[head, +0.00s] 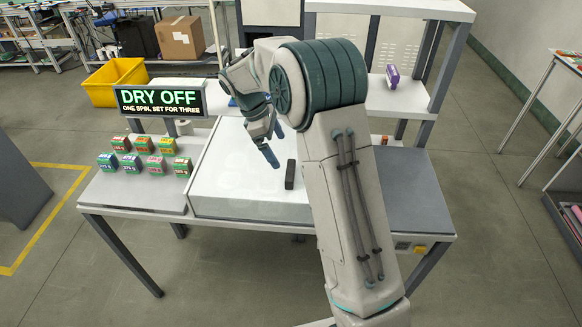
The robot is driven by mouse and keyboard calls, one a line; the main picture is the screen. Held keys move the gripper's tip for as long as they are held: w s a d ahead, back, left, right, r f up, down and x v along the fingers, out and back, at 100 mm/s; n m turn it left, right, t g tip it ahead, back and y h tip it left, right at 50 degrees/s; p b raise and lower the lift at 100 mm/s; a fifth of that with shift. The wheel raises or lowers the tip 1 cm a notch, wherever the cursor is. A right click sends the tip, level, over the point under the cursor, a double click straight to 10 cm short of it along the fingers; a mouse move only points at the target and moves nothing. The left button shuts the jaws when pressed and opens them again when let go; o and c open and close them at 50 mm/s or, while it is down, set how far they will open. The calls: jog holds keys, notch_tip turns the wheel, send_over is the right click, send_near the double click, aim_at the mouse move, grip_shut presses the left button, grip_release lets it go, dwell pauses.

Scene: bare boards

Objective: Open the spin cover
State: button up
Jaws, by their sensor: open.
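The spin cover (225,170) is a pale, cloudy, see-through lid on a white box in the middle of the table. It looks closed. A dark upright bar (290,174), which looks like its handle, stands near its right side. My gripper (275,143) is open and empty, above the cover, to the upper left of the dark bar and apart from it. My arm crosses in front of the cover's right part and hides it. Faint round shapes show through the cover, too blurred to make out.
Several small coloured boxes (145,155) stand on the table left of the cover. A "DRY OFF" sign (160,98) stands behind them, and a yellow bin (117,82) is farther back. A purple box (392,76) sits on the shelf behind.

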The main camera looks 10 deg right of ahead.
aim_at(290, 170)
jog(key=p+x, duration=0.1)
jog(key=x, duration=0.9)
jog(key=shift+f, duration=0.2)
